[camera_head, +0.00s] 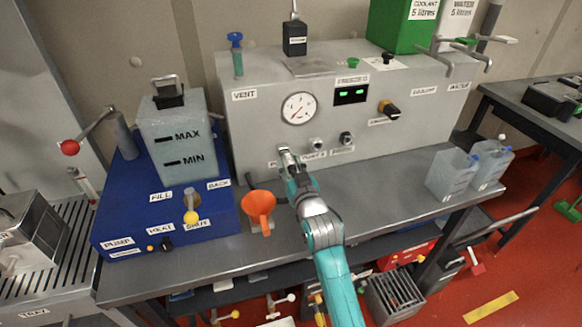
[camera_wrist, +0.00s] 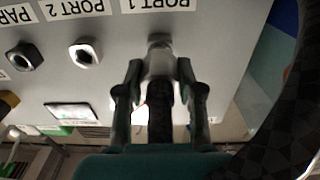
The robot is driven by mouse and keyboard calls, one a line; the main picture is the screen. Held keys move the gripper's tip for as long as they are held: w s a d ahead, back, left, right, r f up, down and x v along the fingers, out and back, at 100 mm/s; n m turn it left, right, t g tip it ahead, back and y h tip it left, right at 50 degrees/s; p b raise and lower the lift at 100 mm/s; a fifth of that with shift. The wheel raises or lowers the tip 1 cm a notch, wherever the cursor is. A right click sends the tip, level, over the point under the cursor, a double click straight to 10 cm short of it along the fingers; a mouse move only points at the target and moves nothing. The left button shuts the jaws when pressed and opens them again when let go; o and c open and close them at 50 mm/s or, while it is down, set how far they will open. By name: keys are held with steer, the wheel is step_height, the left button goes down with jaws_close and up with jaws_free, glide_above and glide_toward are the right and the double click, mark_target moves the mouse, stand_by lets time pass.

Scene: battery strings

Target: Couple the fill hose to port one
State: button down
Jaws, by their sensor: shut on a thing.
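My gripper (camera_head: 292,168) is at the front face of the grey machine cabinet (camera_head: 246,135), at the leftmost port. In the wrist view, which shows the panel upside down, my gripper (camera_wrist: 160,76) has its two fingers on either side of a pale grey fill hose coupling (camera_wrist: 160,62) with a black hose (camera_wrist: 160,108) behind it. The coupling lies at the panel under the PORT 1 label (camera_wrist: 158,5). Port one itself is covered by the coupling, and I cannot tell whether it is fully seated. The hose's run is mostly hidden by my arm.
Port two (camera_wrist: 85,53) and another port (camera_wrist: 25,56) are uncovered beside it. An orange funnel (camera_head: 259,206) stands left of my arm. A blue pump unit (camera_head: 120,205) with a tank (camera_head: 175,137) is further left. Plastic jugs (camera_head: 452,173) stand right; the bench (camera_head: 385,190) between is clear.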

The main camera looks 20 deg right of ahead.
steer(key=shift+w, duration=0.55)
steer(key=c, duration=0.7)
jaws_free()
steer(key=shift+o, duration=0.2)
steer(key=shift+s, duration=0.1)
steer(key=s, duration=1.1)
steer(key=shift+s, duration=0.4)
